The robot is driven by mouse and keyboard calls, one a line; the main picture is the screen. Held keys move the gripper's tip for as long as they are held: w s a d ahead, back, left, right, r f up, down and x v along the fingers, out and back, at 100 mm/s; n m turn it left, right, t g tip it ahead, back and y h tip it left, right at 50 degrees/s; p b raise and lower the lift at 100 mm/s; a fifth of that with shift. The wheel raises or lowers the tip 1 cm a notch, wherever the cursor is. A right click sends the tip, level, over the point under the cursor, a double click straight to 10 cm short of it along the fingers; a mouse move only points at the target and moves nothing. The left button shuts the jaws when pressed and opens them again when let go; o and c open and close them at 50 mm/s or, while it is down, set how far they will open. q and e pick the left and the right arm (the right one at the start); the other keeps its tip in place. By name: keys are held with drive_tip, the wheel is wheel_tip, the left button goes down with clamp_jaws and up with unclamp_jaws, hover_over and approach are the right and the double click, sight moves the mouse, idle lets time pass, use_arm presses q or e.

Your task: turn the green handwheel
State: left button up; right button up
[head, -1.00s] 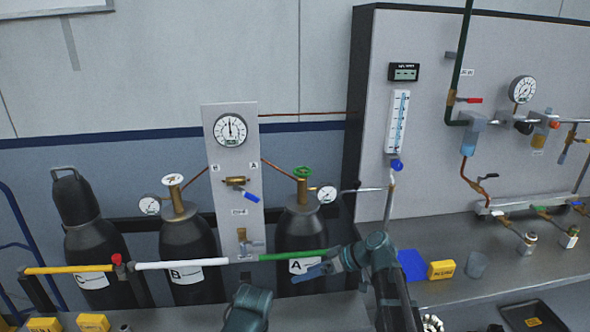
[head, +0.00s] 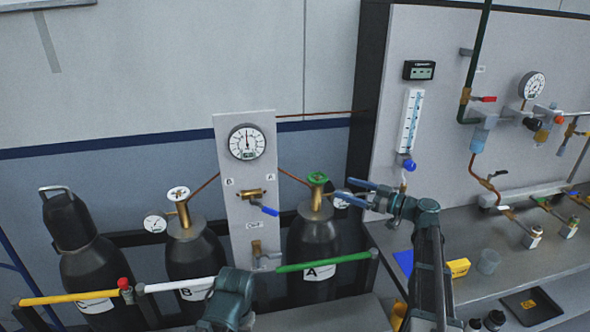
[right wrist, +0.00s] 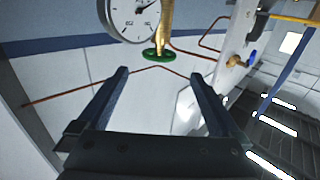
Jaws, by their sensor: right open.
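The green handwheel (head: 318,178) sits on top of the brass valve of the black cylinder marked A (head: 314,240). My right gripper (head: 343,188) is open and empty, just right of the handwheel at about its height, with its blue fingers pointing left. In the right wrist view the handwheel (right wrist: 158,55) shows beyond the gap between the open fingertips (right wrist: 158,74), apart from them. The brass valve body (right wrist: 166,25) shows beside it. Part of my left arm shows at the bottom of the head view, but its gripper is not seen.
A gauge (right wrist: 133,15) is close to the handwheel. A panel (head: 238,215) with a dial and blue-handled valve stands left of cylinder A. A green bar (head: 322,262) crosses in front of the cylinder.

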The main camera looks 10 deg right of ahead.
sight(309, 174)
drive_tip(key=x, duration=1.4)
drive_tip(key=shift+w+r, duration=0.1)
drive_tip(key=shift+w, duration=0.05)
drive_tip(key=c, duration=1.2)
